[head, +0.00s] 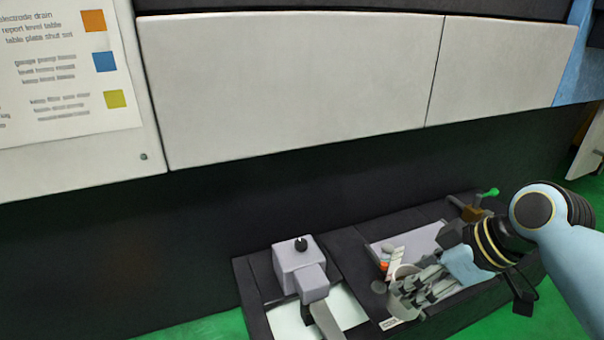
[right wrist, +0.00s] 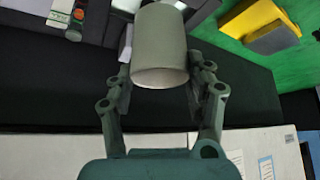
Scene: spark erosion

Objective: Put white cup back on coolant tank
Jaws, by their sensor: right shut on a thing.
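The white cup (right wrist: 160,48) is between the fingers of my right gripper (right wrist: 160,72) in the right wrist view, with its rim toward the camera. In the head view my right gripper (head: 415,288) is shut on the cup (head: 403,271), whose body is mostly hidden behind the fingers. The gripper and cup appear over the right part of the dark coolant tank (head: 345,245), a long low box. I cannot tell whether the cup touches the tank top. My left gripper is out of view.
A grey pump-like block (head: 298,262) stands on the tank's left part. Small coloured items (head: 388,260) lie left of the cup. A green-tipped fitting (head: 489,193) is at the tank's far right. A pale machine panel (head: 290,80) rises behind. A yellow block (right wrist: 248,16) lies on the green floor.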

